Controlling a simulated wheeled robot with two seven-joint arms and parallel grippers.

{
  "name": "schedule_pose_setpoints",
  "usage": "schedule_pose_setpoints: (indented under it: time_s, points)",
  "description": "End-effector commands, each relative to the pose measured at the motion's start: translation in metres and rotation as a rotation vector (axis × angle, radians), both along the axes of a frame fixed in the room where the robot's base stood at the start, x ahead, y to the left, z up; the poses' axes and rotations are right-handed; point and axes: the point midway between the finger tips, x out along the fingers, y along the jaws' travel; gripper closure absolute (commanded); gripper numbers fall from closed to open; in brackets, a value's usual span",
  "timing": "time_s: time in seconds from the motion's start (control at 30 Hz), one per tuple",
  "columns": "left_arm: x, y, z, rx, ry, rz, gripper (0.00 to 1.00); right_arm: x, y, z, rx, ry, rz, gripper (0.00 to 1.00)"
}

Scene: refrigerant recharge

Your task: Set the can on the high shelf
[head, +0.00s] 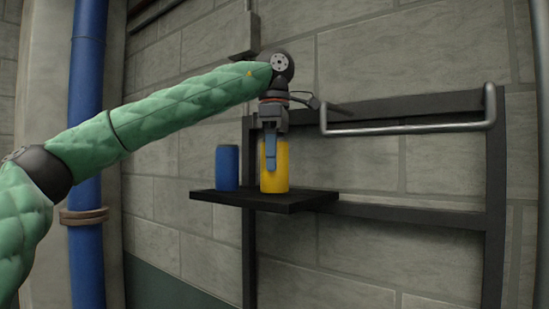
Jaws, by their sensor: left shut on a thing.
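A yellow can (281,178) stands upright at the small black shelf (312,200) on the wall; its base appears to be on or just above the shelf top, I cannot tell which. My left gripper (271,160) points down and is shut on the yellow can from above, its finger covering part of the can's left side. A blue can (227,168) stands upright on the shelf, left of the yellow can with a small gap between them. My right gripper is not in view.
A dark metal frame (495,200) carries the shelf, with a bent silver bar (410,129) to the right of my gripper. A blue pipe (86,200) runs vertically at left. The shelf's right end is bare.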

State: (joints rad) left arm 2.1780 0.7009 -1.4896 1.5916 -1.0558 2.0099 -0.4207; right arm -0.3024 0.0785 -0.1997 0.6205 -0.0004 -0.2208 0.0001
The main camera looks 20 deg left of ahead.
Motion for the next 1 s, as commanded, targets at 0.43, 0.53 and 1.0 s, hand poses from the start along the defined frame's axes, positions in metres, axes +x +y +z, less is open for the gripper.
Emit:
schedule_pose_setpoints:
  time_s: [0.43, 0.53, 1.0]
  points:
    - [-0.0006, 0.0000, -0.0067, -0.001, -0.002, 0.000, 0.78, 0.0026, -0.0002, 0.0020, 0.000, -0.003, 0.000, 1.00]
    - [-0.0005, 0.0000, -0.0093, -0.001, -0.002, 0.000, 0.78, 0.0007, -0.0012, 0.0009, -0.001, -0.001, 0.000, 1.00]
    - [-0.0006, -0.0001, -0.0061, -0.001, -0.002, 0.000, 0.24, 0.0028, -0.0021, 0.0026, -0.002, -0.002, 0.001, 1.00]
